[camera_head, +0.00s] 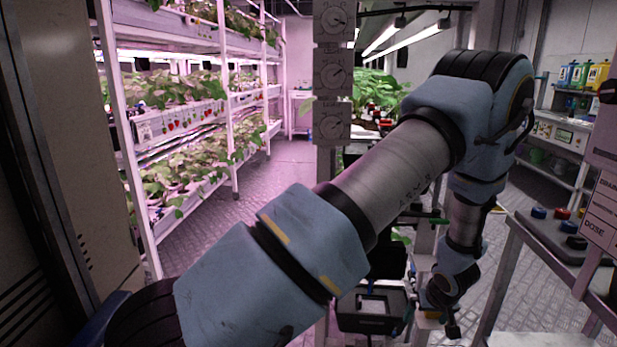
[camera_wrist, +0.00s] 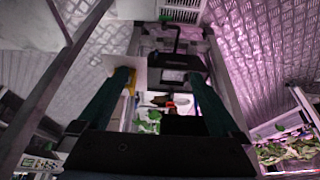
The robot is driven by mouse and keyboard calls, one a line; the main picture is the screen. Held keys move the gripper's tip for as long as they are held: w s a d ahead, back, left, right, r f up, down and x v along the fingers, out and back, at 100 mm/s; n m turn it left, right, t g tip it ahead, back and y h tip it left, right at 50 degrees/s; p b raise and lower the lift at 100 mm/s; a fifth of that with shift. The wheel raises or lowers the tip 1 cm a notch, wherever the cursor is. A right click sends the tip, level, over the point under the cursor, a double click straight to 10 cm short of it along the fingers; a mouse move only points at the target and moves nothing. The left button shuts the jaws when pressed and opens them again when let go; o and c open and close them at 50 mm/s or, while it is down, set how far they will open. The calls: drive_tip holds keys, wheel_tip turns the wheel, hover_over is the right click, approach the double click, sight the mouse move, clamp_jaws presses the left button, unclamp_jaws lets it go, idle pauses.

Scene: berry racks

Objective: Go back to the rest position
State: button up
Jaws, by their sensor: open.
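My gripper (camera_wrist: 160,76) is open in the wrist view, with its two dark green fingers wide apart. I see nothing held between them. Beyond the fingers, a dark frame or stand with green leaves (camera_wrist: 148,122) and a small red spot shows below. In the head view my arm reaches from the lower left up to the right, then bends down. Its wrist end hangs at the lower right, beside a dark tray-like box (camera_head: 372,312). The fingertips are hard to make out in that view.
Tall plant racks (camera_head: 185,115) stand along the left. A grey post with dials (camera_head: 333,75) rises in the middle. A metal bench (camera_head: 545,240) with coloured knobs is close on the right. Shelves with coloured bottles (camera_head: 597,75) stand at the far right. The aisle floor (camera_head: 290,165) is clear.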

drive_tip(key=w+a+r+g+h+p, duration=0.1)
drive_tip(key=w+a+r, duration=0.1)
drive_tip(key=a+r, duration=0.6)
drive_tip(key=w+a+r+g+h+p, duration=0.1)
drive_tip(key=w+a+r, duration=0.1)
drive_tip(key=a+r, duration=0.6)
drive_tip(key=s+a+r, duration=0.3)
drive_tip(key=a+r, duration=0.1)
drive_tip(key=a, duration=0.3)
drive_tip(key=s+a+r+y+p, duration=0.1)
drive_tip(key=s+a+r, duration=0.3)
drive_tip(key=a, duration=0.3)
drive_tip(key=s+a+r+g+y+p, duration=0.1)
drive_tip(key=s+a+r, duration=0.3)
drive_tip(key=a, duration=0.2)
drive_tip(key=shift+a+r, duration=0.15)
drive_tip(key=shift+a, duration=0.25)
drive_tip(key=shift+d, duration=0.1)
